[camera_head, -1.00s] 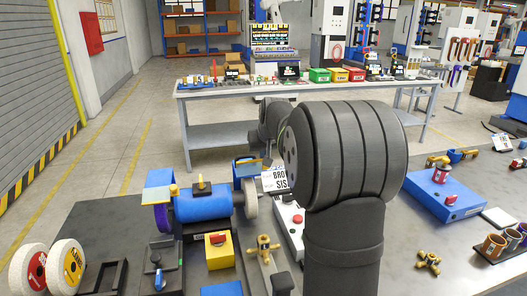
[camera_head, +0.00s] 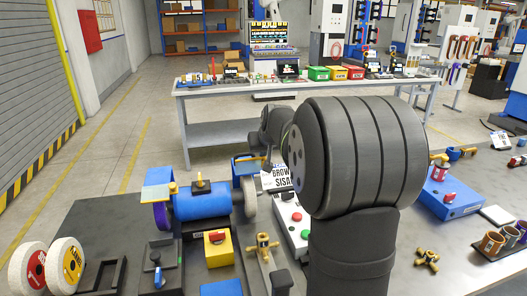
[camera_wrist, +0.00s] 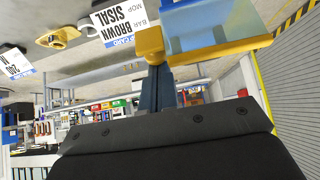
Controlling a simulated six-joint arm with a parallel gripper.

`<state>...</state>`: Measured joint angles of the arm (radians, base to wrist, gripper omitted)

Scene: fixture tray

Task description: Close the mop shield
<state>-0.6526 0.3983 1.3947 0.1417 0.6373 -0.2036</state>
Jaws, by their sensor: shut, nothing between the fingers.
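The polishing machine (camera_head: 203,206) has a blue body with a mop wheel on each side. The right mop shield (camera_head: 246,167), blue with a yellow edge, stands above the pale right wheel (camera_head: 249,200). My arm partly covers this area. In the wrist view, a shield's clear bluish pane (camera_wrist: 212,27) with a yellow edge fills the upper right. My gripper (camera_wrist: 157,70) is shut and empty, its tips at the yellow corner piece (camera_wrist: 150,42). I cannot tell whether they touch. The left shield (camera_head: 158,190) sits above the purple wheel (camera_head: 161,215).
A yellow switch box (camera_head: 217,250), a brass knob (camera_head: 262,245) and a grey box with red and green buttons (camera_head: 292,222) stand near the machine. Two spare wheels (camera_head: 66,265) are at left. A sign card (camera_head: 275,178) stands behind my arm.

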